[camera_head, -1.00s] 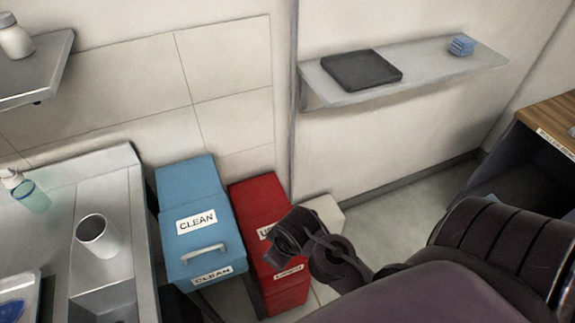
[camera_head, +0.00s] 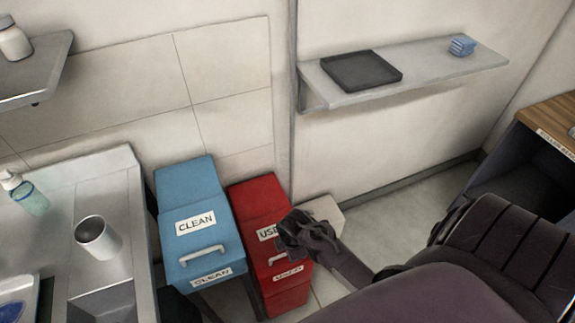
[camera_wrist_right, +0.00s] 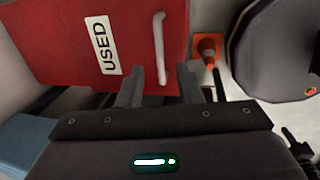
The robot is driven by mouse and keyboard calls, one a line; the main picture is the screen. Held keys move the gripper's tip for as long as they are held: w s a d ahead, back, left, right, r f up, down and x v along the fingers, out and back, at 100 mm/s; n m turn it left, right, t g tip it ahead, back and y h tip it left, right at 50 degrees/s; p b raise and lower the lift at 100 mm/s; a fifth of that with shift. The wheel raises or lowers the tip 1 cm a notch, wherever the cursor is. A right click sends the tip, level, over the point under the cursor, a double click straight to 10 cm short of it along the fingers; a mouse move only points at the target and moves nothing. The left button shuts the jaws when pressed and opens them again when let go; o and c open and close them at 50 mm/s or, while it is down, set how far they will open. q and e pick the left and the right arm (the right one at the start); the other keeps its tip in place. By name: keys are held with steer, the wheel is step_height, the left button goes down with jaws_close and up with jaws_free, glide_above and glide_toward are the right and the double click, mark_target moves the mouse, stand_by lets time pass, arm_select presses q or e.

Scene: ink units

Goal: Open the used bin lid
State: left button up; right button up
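The red used bin (camera_head: 258,198) stands on the floor with its lid down and a white USED label on top. Its pale handle (camera_head: 278,258) shows at the front edge of the lid, partly covered by my right gripper (camera_head: 290,238). In the right wrist view the lid (camera_wrist_right: 60,45), its label and the handle (camera_wrist_right: 160,45) lie ahead of the fingers. My right gripper (camera_wrist_right: 160,78) is open there, its two fingers apart, with the lower end of the handle lined up between the fingertips. Contact cannot be told. My left gripper is not in view.
The blue clean bin (camera_head: 190,185) stands close on the left of the red one, its lid down. A pale box (camera_head: 325,212) sits behind my right gripper.

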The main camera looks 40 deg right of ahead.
steer(key=f, duration=0.2)
steer(key=w+f, duration=0.1)
steer(key=f, duration=0.2)
steer(key=shift+d+f, duration=0.1)
steer(key=shift+f, duration=0.1)
jaws_close()
